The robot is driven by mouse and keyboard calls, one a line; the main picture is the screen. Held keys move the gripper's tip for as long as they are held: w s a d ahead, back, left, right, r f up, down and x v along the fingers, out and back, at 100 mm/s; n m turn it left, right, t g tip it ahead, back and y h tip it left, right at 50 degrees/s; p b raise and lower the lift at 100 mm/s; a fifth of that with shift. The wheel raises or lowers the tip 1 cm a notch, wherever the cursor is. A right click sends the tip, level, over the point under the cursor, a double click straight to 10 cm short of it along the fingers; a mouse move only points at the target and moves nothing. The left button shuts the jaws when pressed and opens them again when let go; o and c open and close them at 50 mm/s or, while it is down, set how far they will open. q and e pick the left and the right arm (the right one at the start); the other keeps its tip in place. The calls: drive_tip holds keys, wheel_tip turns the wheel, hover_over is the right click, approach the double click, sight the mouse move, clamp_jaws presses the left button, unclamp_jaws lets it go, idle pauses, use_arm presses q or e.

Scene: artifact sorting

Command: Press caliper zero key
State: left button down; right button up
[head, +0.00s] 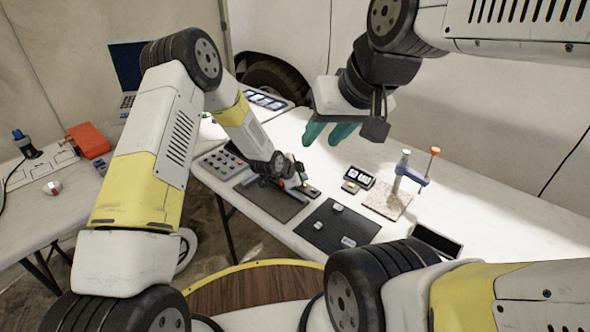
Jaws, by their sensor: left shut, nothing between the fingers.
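The caliper (315,192) lies on the left dark mat (270,204) on the long white table, its dark display end showing beside my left gripper. My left gripper (302,181) is shut and empty, its fingertips down at the caliper. Whether they touch the zero key cannot be told; the key is too small to see and the gripper covers part of the caliper. My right gripper (329,133) hangs above the back of the table with its teal fingers apart, empty.
A second dark mat (337,228) holds small pale pieces. A board with a clamp stand (388,200), a small display box (360,177) and a black tray (436,243) lie to the right. A button panel (222,164) is at left. An orange case (89,140) sits on the left table.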

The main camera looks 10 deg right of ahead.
use_arm(q)
drive_tip(key=shift+f, duration=0.15)
idle(0.6)
drive_tip(key=shift+f, duration=0.3)
drive_tip(key=shift+f, duration=0.35)
idle(0.8)
drive_tip(key=shift+r, duration=0.8)
drive_tip(key=shift+r, duration=2.5)
